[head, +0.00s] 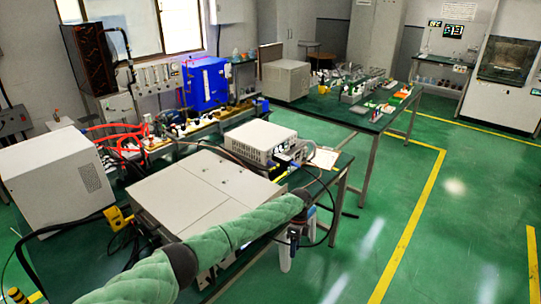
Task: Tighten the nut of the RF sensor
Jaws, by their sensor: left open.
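My left arm in its green sleeve reaches from the bottom left across the front of the near bench. My left gripper (288,262) hangs fingers down past the bench's right front edge, over the floor. It is open, with nothing seen between its fingers. A small blue part with cables (285,160) sits at the front right of the white instrument (261,142), up and behind the gripper. It may be the RF sensor, but this is too small to tell. The nut cannot be made out. My right gripper is not in view.
A large flat grey-white box (205,190) fills the near bench beside my arm. A white cabinet (55,178) stands at the left. Loose black cables and a yellow connector (118,217) lie between them. The green floor (390,200) at the right is clear.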

